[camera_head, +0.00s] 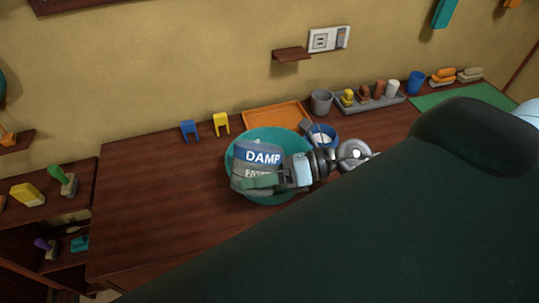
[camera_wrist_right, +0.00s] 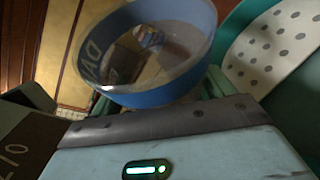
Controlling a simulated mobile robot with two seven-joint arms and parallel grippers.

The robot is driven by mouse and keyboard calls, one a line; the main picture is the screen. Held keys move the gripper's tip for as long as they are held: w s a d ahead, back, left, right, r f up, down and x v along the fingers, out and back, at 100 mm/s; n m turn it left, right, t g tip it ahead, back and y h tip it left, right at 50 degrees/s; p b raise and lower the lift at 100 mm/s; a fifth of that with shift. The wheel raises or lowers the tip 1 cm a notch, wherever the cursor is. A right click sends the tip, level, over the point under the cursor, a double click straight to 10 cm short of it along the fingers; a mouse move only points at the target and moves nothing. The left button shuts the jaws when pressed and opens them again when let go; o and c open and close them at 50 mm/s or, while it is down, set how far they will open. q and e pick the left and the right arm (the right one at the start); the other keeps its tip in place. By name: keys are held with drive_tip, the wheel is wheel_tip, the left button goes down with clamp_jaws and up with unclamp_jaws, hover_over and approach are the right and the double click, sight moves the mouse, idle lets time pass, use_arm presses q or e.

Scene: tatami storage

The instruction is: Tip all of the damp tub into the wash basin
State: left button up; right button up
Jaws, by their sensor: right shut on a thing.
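The damp tub (camera_head: 258,156), with a blue band lettered DAMP, is held over the teal wash basin (camera_head: 233,152), in front of its far wall as I see it. My right gripper (camera_head: 264,182) comes in from the right, with its green fingers shut on the tub's side. In the right wrist view the blue tub (camera_wrist_right: 165,97) is close between the fingers, its open mouth showing; a small orange, white and blue patch shows inside, too blurred to name. The basin's inside is mostly hidden behind tub and gripper. My left gripper is out of view.
A grey tray (camera_head: 372,104) of small items is farther right. The wooden counter (camera_head: 150,200) is clear left of the basin. A large dark shape hides the lower right.

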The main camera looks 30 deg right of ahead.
sight(267, 192)
drive_tip(key=shift+r+n, duration=0.1)
drive_tip(key=shift+n, duration=0.3)
drive_tip(key=shift+s+a+r+n+h, duration=0.2)
drive_tip(key=shift+s+a+n+h, duration=0.2)
drive_tip(key=shift+a+n+h, duration=0.1)
drive_tip(key=shift+s+a+f+n+t+h, duration=0.25)
drive_tip(key=shift+s+a+f+n+h, duration=0.1)
drive_tip(key=shift+f+n, duration=0.25)
drive_tip(key=shift+s+a+f+n+t+h, duration=0.25)
drive_tip(key=shift+f+n+h, duration=0.15)
drive_tip(key=shift+n, duration=0.2)
drive_tip(key=shift+s+a+r+n+t+h, duration=0.15)
drive_tip(key=shift+s+a+n+t+h, duration=0.25)
drive_tip(key=shift+n, duration=0.3)
drive_tip(key=shift+w+d, duration=0.1)
drive_tip(key=shift+w, duration=0.05)
